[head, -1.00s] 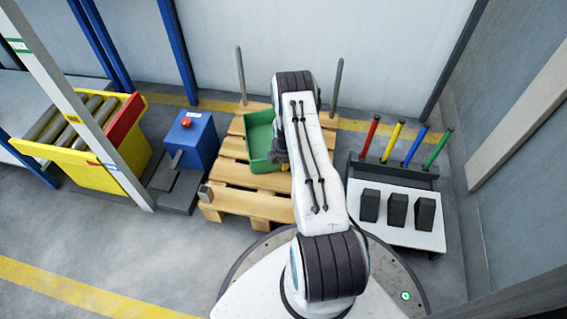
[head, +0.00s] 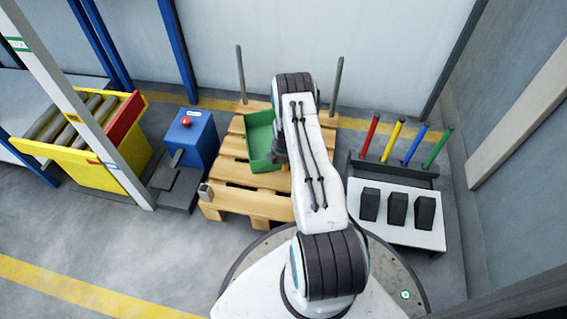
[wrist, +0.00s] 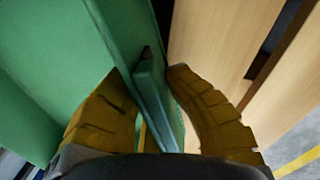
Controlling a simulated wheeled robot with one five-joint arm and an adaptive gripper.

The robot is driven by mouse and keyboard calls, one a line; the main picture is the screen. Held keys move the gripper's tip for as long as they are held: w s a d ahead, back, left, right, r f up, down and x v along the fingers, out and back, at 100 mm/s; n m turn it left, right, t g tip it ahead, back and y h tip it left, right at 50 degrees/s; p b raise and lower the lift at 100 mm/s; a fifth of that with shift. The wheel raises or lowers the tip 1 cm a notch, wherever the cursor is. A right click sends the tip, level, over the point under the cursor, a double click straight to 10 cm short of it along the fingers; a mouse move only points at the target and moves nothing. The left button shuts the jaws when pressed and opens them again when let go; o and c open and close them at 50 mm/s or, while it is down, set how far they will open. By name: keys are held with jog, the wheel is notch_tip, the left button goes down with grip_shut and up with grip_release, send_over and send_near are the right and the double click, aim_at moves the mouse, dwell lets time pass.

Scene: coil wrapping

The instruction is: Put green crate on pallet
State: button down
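The green crate (head: 259,138) is on the wooden pallet (head: 236,172) in the head view, near its middle and between the two posts at the back. In the wrist view the crate's green wall with a raised ledge (wrist: 152,92) fills the left and middle. My gripper (wrist: 148,75) has its yellow fingers on either side of this wall, one on the crate side and one over the pallet boards (wrist: 222,40). The fingers stand apart, with a gap between the right finger and the ledge. In the head view my arm hides most of the gripper and the crate's right side.
A blue box with a red button (head: 192,140) stands left of the pallet, beyond it a yellow roller conveyor (head: 88,145). A white stand with dark blocks (head: 427,232) and a rack of coloured handles (head: 400,148) are on the right. Two grey posts (head: 241,75) rise behind the crate.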

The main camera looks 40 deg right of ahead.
jog(key=c, duration=1.3)
grip_release()
jog(key=shift+c, duration=0.2)
notch_tip(320, 180, up, 10)
